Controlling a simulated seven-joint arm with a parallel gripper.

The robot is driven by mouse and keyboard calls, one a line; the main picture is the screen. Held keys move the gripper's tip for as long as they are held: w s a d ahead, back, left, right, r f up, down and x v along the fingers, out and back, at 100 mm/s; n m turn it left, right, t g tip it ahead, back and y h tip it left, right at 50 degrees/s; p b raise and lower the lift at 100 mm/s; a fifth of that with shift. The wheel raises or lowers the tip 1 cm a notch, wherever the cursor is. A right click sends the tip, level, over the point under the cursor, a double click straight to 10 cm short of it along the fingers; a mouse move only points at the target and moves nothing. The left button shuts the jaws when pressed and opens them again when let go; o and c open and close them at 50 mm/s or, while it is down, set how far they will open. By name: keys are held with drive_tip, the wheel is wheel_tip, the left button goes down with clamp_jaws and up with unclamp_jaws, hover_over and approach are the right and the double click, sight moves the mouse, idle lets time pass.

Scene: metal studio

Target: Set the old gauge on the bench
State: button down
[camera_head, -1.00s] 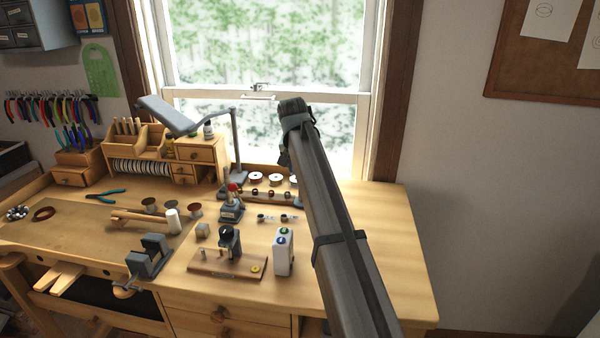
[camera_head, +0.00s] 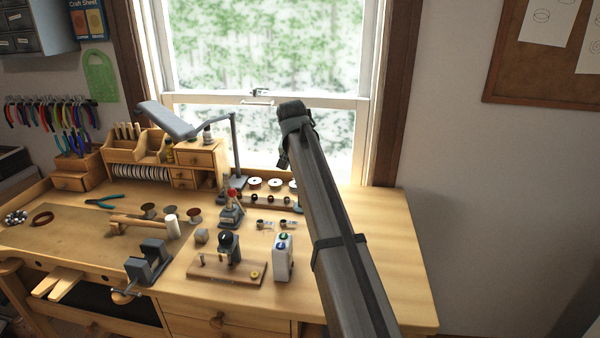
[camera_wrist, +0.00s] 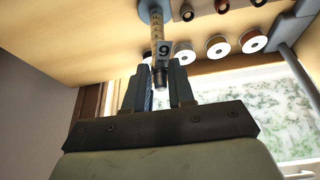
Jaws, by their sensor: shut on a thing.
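In the wrist view, my gripper (camera_wrist: 160,86) is shut on the end of a slim rod, which I take for the old gauge (camera_wrist: 158,28). The rod is pale with band-like markings, a white label with one digit (6 or 9), and a dark end between the fingers. A round blue-grey foot is at its far end, seen against the bench. I cannot tell whether that foot touches the wood. In the head view my arm hides the gripper and the gauge. The wooden bench (camera_head: 395,250) spreads below the window.
Spools (camera_wrist: 218,47) stand in a row close to the gauge in the wrist view. On the bench are a white two-button box (camera_head: 283,262), a wooden board with a dark device (camera_head: 215,272), a vise (camera_head: 147,266) and a lamp (camera_head: 168,120). The bench's right end looks clear.

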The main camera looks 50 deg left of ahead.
wheel_tip(320, 180, up, 8)
drive_tip(key=n+g, duration=0.6)
drive_tip(key=n, duration=1.1)
hover_over(255, 244)
drive_tip(key=d, duration=0.1)
wheel_tip(255, 244, down, 10)
drive_tip(key=shift+y, duration=0.3)
drive_tip(key=shift+w+f, duration=0.15)
drive_tip(key=shift+f, duration=1.4)
drive_tip(key=shift+w+f, duration=0.15)
drive_tip(key=shift+f, duration=1.45)
drive_tip(key=shift+w+f, duration=0.15)
drive_tip(key=shift+f, duration=1.4)
drive_tip(key=shift+f, duration=0.1)
drive_tip(key=c, duration=1)
unclamp_jaws()
drive_tip(key=shift+o, duration=0.2)
